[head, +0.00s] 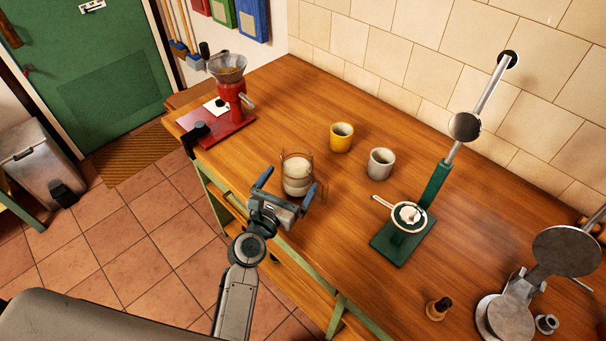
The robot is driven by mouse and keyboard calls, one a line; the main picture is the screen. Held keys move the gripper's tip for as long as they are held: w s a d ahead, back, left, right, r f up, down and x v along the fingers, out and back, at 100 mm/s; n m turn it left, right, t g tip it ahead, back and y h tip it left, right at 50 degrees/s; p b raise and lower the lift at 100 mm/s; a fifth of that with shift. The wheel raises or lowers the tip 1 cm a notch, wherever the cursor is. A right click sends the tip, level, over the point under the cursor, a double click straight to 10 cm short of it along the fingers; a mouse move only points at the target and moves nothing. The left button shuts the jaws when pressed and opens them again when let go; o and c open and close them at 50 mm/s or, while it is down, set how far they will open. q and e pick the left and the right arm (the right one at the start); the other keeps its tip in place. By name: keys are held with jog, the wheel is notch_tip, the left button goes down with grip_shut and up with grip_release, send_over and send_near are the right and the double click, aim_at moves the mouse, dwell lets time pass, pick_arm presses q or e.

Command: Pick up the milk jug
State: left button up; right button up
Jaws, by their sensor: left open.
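The milk jug (297,174) is a clear glass vessel with a brownish frame and white milk in it. It stands upright on the wooden counter near its front edge. My left gripper (289,181) is open, with one blue-grey finger to the left of the jug and one to its right in the picture. The gripper body is just in front of the jug and hides a little of its foot. I cannot tell whether the fingers touch the glass. My right gripper is out of view.
A yellow mug (341,138) and a pale grey mug (381,163) stand behind and right of the jug. A red grinder (231,93) is at the left end. A green lever press (433,186) with a strainer stands right. Open counter (340,205) lies between.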

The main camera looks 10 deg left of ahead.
aim_at(303, 158)
pick_arm(q)
jog(key=shift+w+d, duration=0.15)
jog(key=shift+w, duration=0.65)
jog(key=p+x, duration=0.1)
jog(key=x, duration=0.3)
jog(key=shift+w, duration=0.3)
jog(key=shift+w+f, duration=0.1)
jog(key=shift+w, duration=0.25)
jog(key=shift+s, duration=0.1)
jog(key=shift+c, duration=0.3)
jog(key=c, duration=1.8)
jog(key=shift+c, duration=0.8)
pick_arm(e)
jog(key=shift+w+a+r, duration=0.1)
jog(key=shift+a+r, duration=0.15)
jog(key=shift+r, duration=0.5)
